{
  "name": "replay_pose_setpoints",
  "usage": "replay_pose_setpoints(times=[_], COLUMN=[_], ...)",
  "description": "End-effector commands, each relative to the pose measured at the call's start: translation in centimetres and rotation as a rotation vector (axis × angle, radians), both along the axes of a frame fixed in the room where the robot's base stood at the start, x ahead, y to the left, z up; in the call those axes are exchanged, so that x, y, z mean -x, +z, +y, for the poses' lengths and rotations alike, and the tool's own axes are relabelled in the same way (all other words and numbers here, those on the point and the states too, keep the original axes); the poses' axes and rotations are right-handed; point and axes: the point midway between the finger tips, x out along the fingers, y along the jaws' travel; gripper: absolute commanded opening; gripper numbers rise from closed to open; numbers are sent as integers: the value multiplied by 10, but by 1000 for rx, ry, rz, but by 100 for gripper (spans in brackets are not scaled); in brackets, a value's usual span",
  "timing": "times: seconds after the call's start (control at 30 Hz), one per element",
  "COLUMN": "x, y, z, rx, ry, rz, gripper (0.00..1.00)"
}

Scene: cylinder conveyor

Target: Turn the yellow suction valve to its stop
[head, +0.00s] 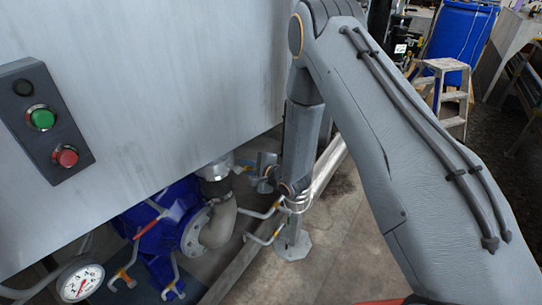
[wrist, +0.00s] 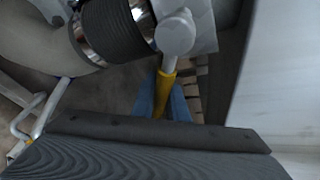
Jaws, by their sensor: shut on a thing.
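The yellow suction valve handle (wrist: 166,90) shows in the wrist view as a short yellow lever on a rounded grey metal stem (wrist: 176,36). My gripper (wrist: 163,101) has its two blue fingers on either side of the handle and is shut on it. The fingers cover the handle's lower part. In the head view the lower end of my arm is down by the pipework, and the grip there is too small and covered to make out.
A grey pipe with a black ribbed sleeve (wrist: 117,30) lies close by the valve. A blue pump (head: 160,235), a gauge (head: 80,283) and orange-marked handles stand low at left. A control box (head: 45,120) is on the grey panel. Floor at centre right is clear.

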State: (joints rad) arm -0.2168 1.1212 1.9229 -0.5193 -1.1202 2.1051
Motion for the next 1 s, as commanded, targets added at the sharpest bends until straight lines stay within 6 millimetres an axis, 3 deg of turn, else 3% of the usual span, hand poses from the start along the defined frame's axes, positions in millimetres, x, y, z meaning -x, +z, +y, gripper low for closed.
replay_pose_setpoints(times=[0.17,0.97,1.0], x=[10,10,10], y=[-10,-17,-17], z=[16,1,1], rx=[-60,-130,-129], ry=[16,-11,-11], rz=[92,187,186], gripper=[0,0,20])
